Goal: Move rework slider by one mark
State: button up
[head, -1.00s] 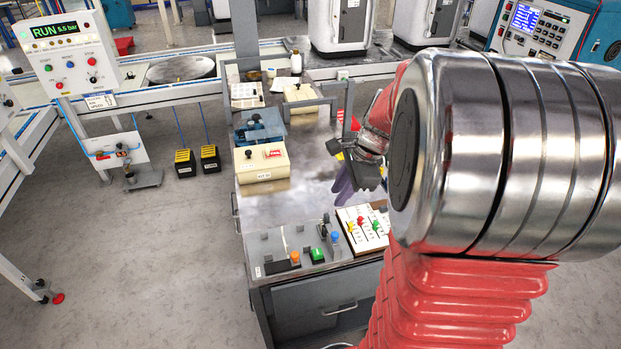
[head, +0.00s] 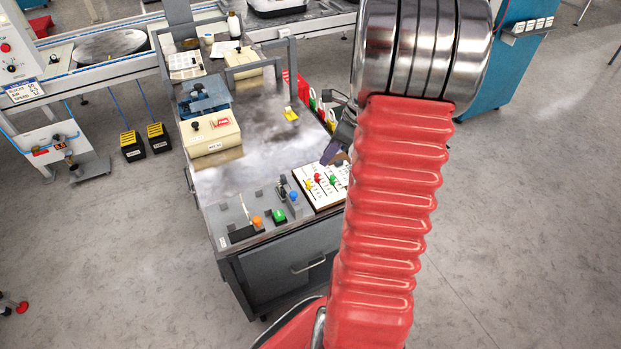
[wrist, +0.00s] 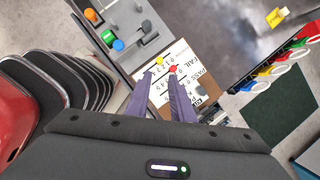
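A white slider board (head: 333,195) lies at the right front of the workbench, with yellow (head: 309,185), red (head: 317,177) and green (head: 332,180) knobs. In the wrist view its printing reads FAIL and PASS; the third label is hidden, so I cannot tell which slider is rework. There the yellow knob (wrist: 160,60) and red knob (wrist: 173,69) show just beyond the fingertips; the green knob is not visible. My gripper (wrist: 162,79) has purple fingers, slightly apart, with only board showing between them. In the head view my gripper (head: 329,155) is at the board's far edge, partly behind my arm.
Left of the board is a grey panel (head: 240,212) with orange (head: 256,221), green (head: 279,215) and blue (head: 293,196) buttons. A beige box (head: 211,135) stands farther back. A yellow tag (head: 290,114) lies behind the board. Coloured rings (wrist: 281,69) hang along the bench's right edge.

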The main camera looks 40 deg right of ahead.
aim_at(309, 182)
jog(key=x, duration=1.3)
jog(key=shift+w+f, duration=0.1)
jog(key=shift+f, duration=0.15)
jog(key=shift+c, duration=0.4)
grip_shut()
